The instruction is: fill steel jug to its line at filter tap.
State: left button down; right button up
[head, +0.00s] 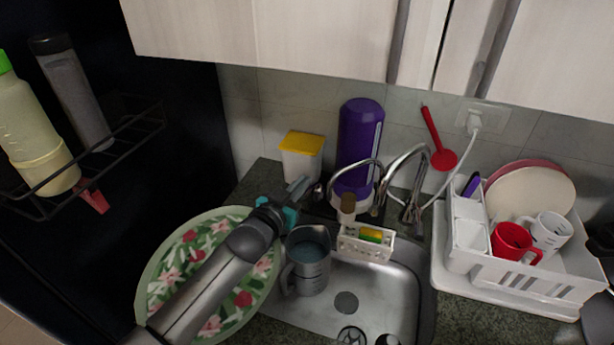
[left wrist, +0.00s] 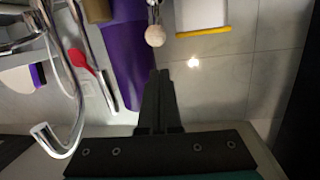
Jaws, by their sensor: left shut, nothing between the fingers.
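The steel jug (head: 309,275) stands upright in the sink at its left end, with bluish water inside. Its fill line cannot be made out. The purple filter canister (head: 360,135) stands behind the sink, with a slim curved chrome spout (head: 353,164) beside it. The canister also shows in the left wrist view (left wrist: 126,55), near a small round pale wooden knob (left wrist: 155,36). My left gripper (head: 301,185) is shut and empty, above and behind the jug, left of the canister. In the left wrist view its fingertips (left wrist: 160,75) are apart from the knob. My right gripper is out of view.
A larger chrome faucet (head: 414,160) rises right of the canister. A sponge caddy (head: 365,245) sits beside the jug. A floral plate (head: 180,255) lies left of the sink under my arm. A white dish rack (head: 540,278) stands right; a yellow-lidded container (head: 301,155) stands behind.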

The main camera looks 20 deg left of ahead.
pick_arm(q)
jog(key=s+a, duration=0.1)
jog(key=s, duration=0.5)
jog(key=shift+s+r, duration=0.2)
jog(key=shift+s, duration=0.1)
